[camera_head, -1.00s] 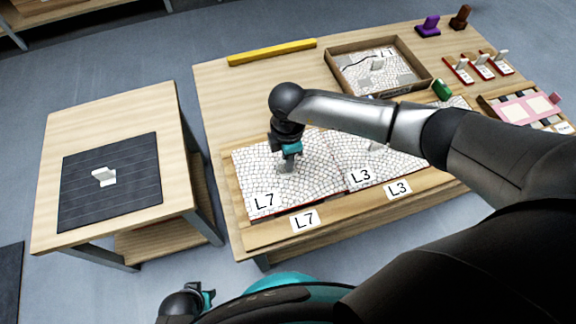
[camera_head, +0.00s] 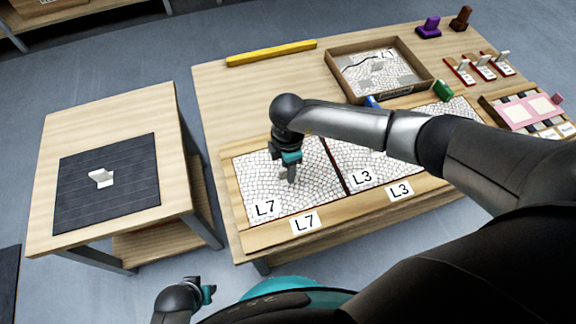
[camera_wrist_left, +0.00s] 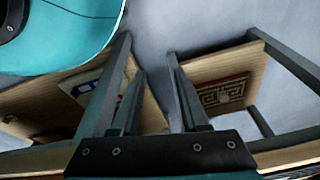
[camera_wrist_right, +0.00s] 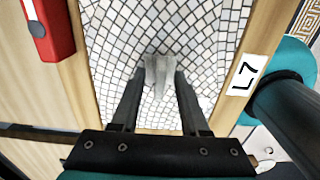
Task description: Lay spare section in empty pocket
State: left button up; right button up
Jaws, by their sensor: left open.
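The white mosaic section marked L7 (camera_head: 250,185) lies in the left pocket of the wooden frame (camera_head: 262,237), beside the section marked L3 (camera_head: 400,170). It looks flat, with a dark seam between the two. My right gripper (camera_head: 289,172) is over L7, pointing down. In the right wrist view its fingers are on either side of the section's grey handle (camera_wrist_right: 160,72), at its upper part; whether they press on it I cannot tell. My left gripper (camera_head: 208,292) is open and empty, low in front of the tables, away from the sections.
A side table at left bears a dark slab (camera_head: 80,205) with a white handle-like piece (camera_head: 102,178). A yellow bar (camera_head: 272,52) and a wooden tray (camera_head: 340,80) lie at the back. Small red-based pieces and a pink-topped box (camera_head: 525,108) stand right. My right arm crosses the frame.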

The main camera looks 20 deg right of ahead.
jog(key=shift+r, duration=0.25)
jog(key=shift+r+p, duration=0.5)
jog(key=shift+r, duration=0.15)
notch_tip(320, 180, up, 3)
jog(key=shift+r+p, duration=0.1)
jog(key=shift+p, duration=0.7)
notch_tip(320, 180, up, 5)
jog(key=shift+p, duration=1.1)
pick_arm(q)
jog(key=s+a+f, duration=0.5)
jog(key=s+a, duration=0.1)
jog(key=s, duration=0.2)
jog(key=shift+s+a+y+p, duration=0.2)
jog(key=shift+a+y+p, duration=0.1)
jog(key=shift+p, duration=0.05)
pick_arm(e)
jog(key=shift+r, duration=1)
